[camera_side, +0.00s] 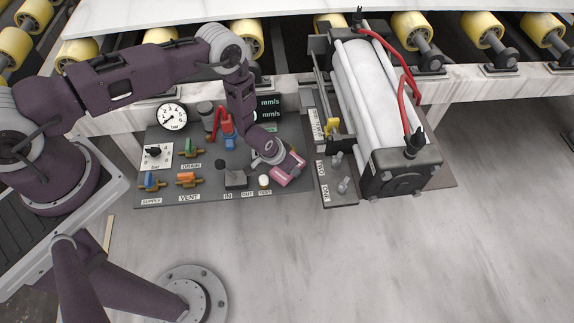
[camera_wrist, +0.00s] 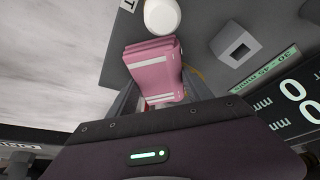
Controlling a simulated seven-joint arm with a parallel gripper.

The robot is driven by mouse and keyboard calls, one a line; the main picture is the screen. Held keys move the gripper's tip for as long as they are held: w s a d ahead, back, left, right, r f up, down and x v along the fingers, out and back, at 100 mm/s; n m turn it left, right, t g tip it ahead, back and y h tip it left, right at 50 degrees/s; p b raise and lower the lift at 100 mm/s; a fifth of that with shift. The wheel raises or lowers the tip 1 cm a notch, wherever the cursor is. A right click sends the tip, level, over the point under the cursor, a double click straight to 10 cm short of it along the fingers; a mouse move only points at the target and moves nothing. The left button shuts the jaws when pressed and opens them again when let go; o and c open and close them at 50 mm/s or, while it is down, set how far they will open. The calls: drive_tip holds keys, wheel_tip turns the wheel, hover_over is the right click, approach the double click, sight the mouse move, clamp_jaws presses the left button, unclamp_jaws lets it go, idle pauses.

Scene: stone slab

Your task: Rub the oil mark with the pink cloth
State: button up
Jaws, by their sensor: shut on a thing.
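The pink cloth (camera_side: 283,178) is a small folded bundle with white stripes, at the front right of the dark control panel (camera_side: 215,197). My gripper (camera_side: 287,165) is shut on the cloth and points down at the panel. In the wrist view the cloth (camera_wrist: 152,66) sits between the fingers of my gripper (camera_wrist: 160,96), its folded end sticking out past them. The cloth is low over the panel; I cannot tell whether it touches.
Coloured valves (camera_side: 187,180) and a gauge (camera_side: 172,117) fill the left. A cylinder with red hoses (camera_side: 370,95) stands close right. Rollers (camera_side: 482,30) line the back.

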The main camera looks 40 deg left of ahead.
drive_tip(key=shift+w+a+r, duration=0.15)
drive_tip(key=shift+w+a, duration=1.1)
drive_tip(key=shift+w+a+r, duration=0.2)
drive_tip(key=shift+w+a, duration=1.05)
drive_tip(key=shift+a, duration=0.05)
drive_tip(key=shift+w+a+r, duration=0.15)
drive_tip(key=shift+w+a, duration=1.1)
drive_tip(key=shift+s+d+r, duration=0.25)
drive_tip(key=shift+s+d, duration=4.15)
drive_tip(key=shift+a+f, duration=0.1)
drive_tip(key=shift+f, duration=0.1)
drive_tip(key=shift+w+r, duration=0.1)
drive_tip(key=shift+r, duration=3.35)
